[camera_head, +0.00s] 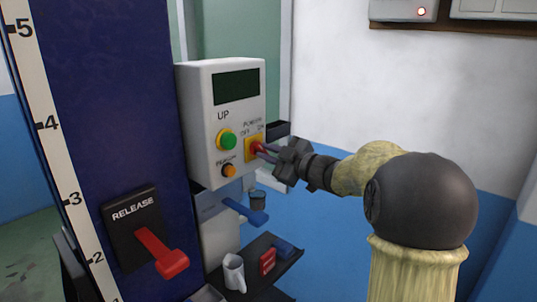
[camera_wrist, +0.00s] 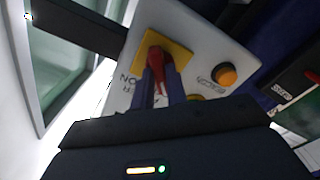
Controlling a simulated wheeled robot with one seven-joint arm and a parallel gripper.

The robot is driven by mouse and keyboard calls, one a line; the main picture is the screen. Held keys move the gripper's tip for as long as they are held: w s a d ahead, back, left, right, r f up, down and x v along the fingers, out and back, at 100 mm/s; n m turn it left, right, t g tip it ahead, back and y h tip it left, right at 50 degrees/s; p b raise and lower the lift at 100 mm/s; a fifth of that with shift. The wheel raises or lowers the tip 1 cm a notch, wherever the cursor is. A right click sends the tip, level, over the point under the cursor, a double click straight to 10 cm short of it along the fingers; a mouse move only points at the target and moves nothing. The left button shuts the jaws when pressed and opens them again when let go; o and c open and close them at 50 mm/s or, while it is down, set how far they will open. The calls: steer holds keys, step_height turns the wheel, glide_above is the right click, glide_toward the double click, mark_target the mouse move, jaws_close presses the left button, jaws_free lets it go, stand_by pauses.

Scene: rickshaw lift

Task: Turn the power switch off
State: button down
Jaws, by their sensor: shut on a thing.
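The power switch (camera_head: 255,149) is a red knob on a yellow square plate, on the right side of the white control box (camera_head: 198,110). Labels OFF and ON stand above it. My gripper (camera_head: 262,149) reaches in from the right and is shut on the red knob. In the wrist view, the red knob (camera_wrist: 157,58) sits between my two fingers (camera_wrist: 159,84), on its yellow plate. The knob's exact pointing direction is partly hidden by the fingers.
A green UP button (camera_head: 229,141) and an orange button (camera_head: 229,170) sit left of the switch. A red RELEASE lever (camera_head: 160,252) is on the blue column. Below, a dark shelf (camera_head: 282,265) holds a white mug (camera_head: 234,272) and a red item (camera_head: 267,261).

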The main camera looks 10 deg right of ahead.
steer(key=c, duration=1.4)
jaws_free()
steer(key=b+v, duration=0.2)
steer(key=v, duration=1.5)
steer(key=shift+s+d, duration=0.15)
steer(key=shift+s, duration=0.05)
steer(key=shift+w, duration=0.1)
